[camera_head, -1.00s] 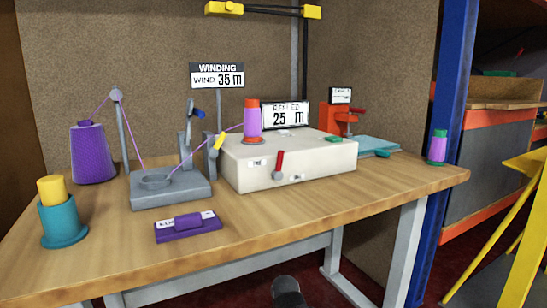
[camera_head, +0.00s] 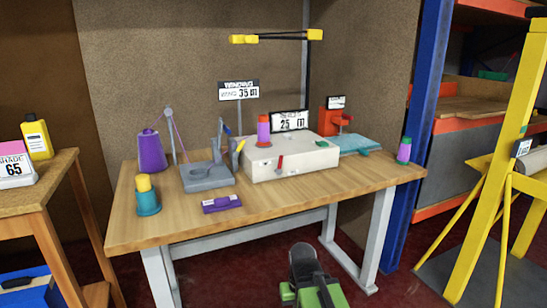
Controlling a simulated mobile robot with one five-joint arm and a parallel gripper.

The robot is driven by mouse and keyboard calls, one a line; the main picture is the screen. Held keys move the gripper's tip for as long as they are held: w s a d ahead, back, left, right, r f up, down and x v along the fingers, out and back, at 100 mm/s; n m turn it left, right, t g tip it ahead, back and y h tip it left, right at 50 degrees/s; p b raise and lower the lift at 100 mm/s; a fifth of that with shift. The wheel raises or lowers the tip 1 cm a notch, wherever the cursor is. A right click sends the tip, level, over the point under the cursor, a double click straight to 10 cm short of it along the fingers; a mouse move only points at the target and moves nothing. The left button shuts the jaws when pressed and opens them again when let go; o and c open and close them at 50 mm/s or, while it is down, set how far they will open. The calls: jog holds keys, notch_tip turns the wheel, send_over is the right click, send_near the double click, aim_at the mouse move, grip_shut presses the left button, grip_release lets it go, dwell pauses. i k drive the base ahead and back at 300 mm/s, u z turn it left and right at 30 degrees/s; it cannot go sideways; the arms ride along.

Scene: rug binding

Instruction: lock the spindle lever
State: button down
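The winding machine stands on the wooden table (camera_head: 270,208): a white box (camera_head: 300,162) with a purple-and-orange spool (camera_head: 263,131) upright on top. A red-handled lever (camera_head: 280,164) is on its front face. A yellow-handled lever (camera_head: 239,147) stands tilted at its left end. Left of it is a grey stand (camera_head: 208,178) with a blue-tipped arm (camera_head: 226,130). Which lever is the spindle lever, and whether it is locked, I cannot tell. A dark and green part of my arm (camera_head: 308,280) shows low in front of the table; its fingers cannot be made out, and it is far from the levers.
A purple cone (camera_head: 151,151), a teal-and-yellow spool (camera_head: 147,198), a purple block (camera_head: 221,204) and a red clamp (camera_head: 333,124) stand on the table. A second table (camera_head: 50,190) is at left; a yellow frame (camera_head: 500,160) and blue post (camera_head: 413,120) stand at right. Red floor lies in front.

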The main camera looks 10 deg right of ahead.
aim_at(280, 162)
jog(key=u, duration=5.25)
jog(key=i, duration=0.15)
jog(key=z, duration=2.75)
jog(key=k, duration=1.05)
jog(key=z, duration=0.95)
jog(key=i, duration=1)
jog(key=u, duration=0.1)
